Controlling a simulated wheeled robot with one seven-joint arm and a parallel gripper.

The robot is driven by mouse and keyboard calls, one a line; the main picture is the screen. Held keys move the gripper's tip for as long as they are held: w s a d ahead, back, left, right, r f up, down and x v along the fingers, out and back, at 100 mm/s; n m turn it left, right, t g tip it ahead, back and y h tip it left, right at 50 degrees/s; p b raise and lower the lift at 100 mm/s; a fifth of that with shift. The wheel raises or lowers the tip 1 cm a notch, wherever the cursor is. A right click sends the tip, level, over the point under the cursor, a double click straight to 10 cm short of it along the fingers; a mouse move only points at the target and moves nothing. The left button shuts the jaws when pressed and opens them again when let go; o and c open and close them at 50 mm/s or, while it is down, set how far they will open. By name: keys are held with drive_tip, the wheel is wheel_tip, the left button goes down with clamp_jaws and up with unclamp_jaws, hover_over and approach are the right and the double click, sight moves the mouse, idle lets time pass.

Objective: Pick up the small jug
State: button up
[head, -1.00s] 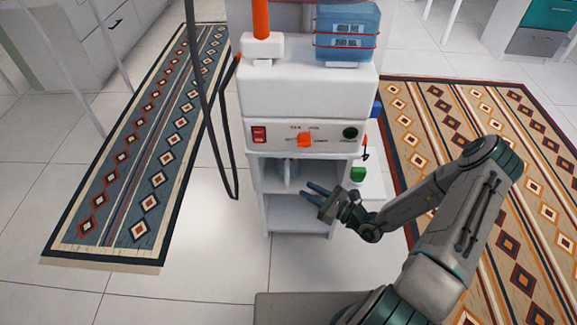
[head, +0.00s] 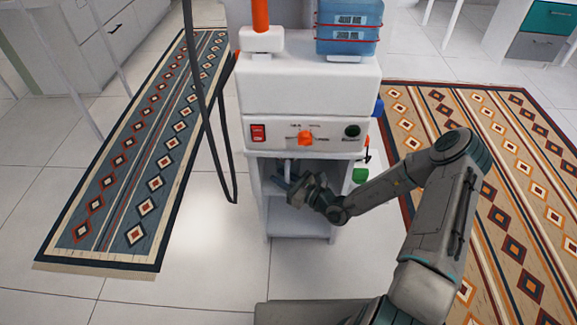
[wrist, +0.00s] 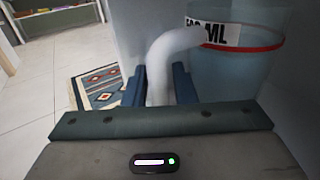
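The small jug shows in the wrist view as a translucent blue body (wrist: 250,75) with a red band, a white ML label and a thick white curved handle (wrist: 160,70). In the head view it stands in the upper open compartment of the white cabinet (head: 308,90), and its pale handle (head: 288,167) shows just above my fingers. My gripper (head: 281,183) reaches into this compartment. In the wrist view its two blue fingers (wrist: 160,88) stand on either side of the handle. They look open, with no clear grip on it. Much of the jug is hidden in the head view.
Blue labelled containers (head: 348,28) and a white block with an orange rod (head: 261,38) stand on top. An orange knob (head: 305,138) is on the front panel just above my gripper. A dark cable (head: 212,150) hangs at the left. A green item (head: 360,175) is at the right.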

clamp_jaws()
drive_tip(key=shift+r, duration=0.1)
drive_tip(key=shift+r+p, duration=0.6)
drive_tip(key=shift+r, duration=0.25)
drive_tip(key=s+r+p, duration=0.1)
drive_tip(key=s+p, duration=0.4)
drive_tip(key=s, duration=1.3)
drive_tip(key=shift+a+r+p, duration=0.3)
drive_tip(key=shift+r, duration=0.05)
